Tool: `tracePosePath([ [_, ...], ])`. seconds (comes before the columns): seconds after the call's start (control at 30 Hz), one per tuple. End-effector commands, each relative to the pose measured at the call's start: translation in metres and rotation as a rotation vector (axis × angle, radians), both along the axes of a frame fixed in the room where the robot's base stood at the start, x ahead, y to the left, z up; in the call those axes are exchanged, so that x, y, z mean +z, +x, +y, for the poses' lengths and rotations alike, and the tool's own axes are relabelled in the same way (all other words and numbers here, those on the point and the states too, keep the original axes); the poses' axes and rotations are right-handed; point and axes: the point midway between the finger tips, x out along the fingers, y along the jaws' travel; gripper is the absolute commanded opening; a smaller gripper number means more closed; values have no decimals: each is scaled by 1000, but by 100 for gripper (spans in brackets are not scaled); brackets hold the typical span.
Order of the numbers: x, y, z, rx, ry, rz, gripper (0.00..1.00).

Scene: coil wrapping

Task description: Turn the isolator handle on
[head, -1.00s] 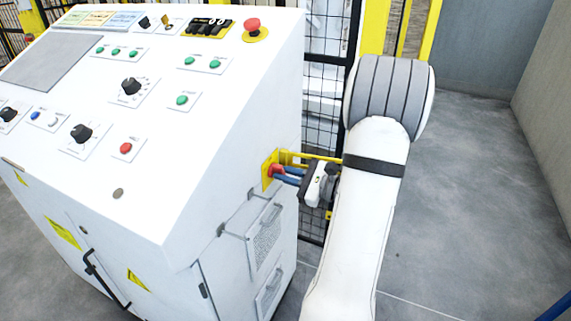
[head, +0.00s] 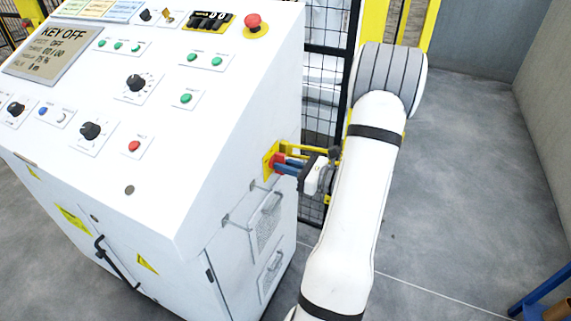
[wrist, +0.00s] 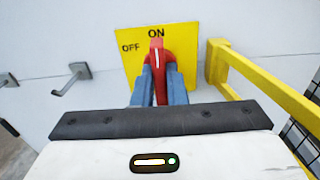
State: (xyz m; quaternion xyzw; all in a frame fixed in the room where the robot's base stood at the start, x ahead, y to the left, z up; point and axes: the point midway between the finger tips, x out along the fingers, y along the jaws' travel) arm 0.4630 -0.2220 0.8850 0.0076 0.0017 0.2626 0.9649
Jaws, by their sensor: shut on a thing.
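The red isolator handle (wrist: 157,62) sits on a yellow plate (wrist: 131,66) marked OFF and ON, on the side wall of the white cabinet. In the wrist view the handle stands upright and its white line points up at ON. My gripper (wrist: 160,80) is shut on the handle, with a blue finger on each side. In the head view the handle (head: 274,164) shows at the cabinet's right side, partly hidden by my gripper (head: 286,168). The cabinet's screen (head: 50,47) is lit and reads KEY OFF.
A yellow guard bar (wrist: 258,92) stands out from the cabinet just right of the handle. Dark mesh fencing (head: 322,110) is behind my arm.

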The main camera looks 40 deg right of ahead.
Motion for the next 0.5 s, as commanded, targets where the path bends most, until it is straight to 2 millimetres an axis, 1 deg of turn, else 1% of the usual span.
tracePosePath([
  [0.23, -2, -1, 1, 1, 2, 5, 0],
  [0.27, -2, -1, 1, 1, 2, 5, 13],
  [0.5, -1, 0, 0, 0, 1, 3, 32],
])
